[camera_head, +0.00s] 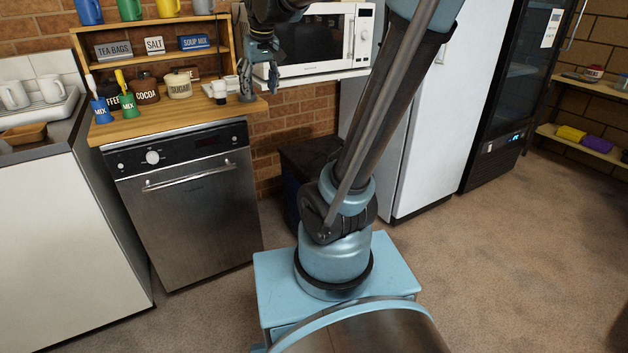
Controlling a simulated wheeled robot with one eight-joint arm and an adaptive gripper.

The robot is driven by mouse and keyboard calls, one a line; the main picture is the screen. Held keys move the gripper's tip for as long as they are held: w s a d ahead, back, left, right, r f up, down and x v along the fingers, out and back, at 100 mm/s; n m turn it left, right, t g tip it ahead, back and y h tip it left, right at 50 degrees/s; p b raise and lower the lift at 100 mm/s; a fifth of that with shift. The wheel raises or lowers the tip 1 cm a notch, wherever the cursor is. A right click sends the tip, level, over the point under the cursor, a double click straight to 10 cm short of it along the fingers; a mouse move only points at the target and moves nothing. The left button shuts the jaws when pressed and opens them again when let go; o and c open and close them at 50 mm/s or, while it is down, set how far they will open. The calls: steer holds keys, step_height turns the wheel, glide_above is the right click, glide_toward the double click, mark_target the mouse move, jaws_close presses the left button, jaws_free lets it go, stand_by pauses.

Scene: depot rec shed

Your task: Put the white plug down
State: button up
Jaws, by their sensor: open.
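A small white object with a dark part (220,92), which looks like the white plug, stands on the wooden counter (180,118) near its right end. It is small in the picture, so its details are unclear. My gripper (258,86) points down over the right end of the counter, just right of the white object. Its fingers are apart and I see nothing held between them. The gripper and the white object appear apart, though their depth is hard to judge.
Jars including a cocoa jar (146,88) and a tan jar (178,85), and blue and green MIX pots (102,110), crowd the counter's left and middle. A shelf (150,60) with labelled boxes stands behind. A microwave (318,40) is close right of my gripper.

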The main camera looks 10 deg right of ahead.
steer(key=s+d+f+m, duration=0.1)
steer(key=s+d+f, duration=0.2)
steer(key=s+f, duration=0.4)
steer(key=s+d+f+m, duration=0.1)
steer(key=s+d+f, duration=0.3)
steer(key=s+f, duration=0.3)
steer(key=s+d+f+m+g+h, duration=0.1)
steer(key=s+d+f, duration=0.3)
steer(key=s+f, duration=0.3)
steer(key=s, duration=0.3)
steer(key=shift+d+f, duration=0.15)
steer(key=shift+d, duration=0.1)
steer(key=shift+w+f, duration=0.2)
steer(key=shift+w, duration=0.15)
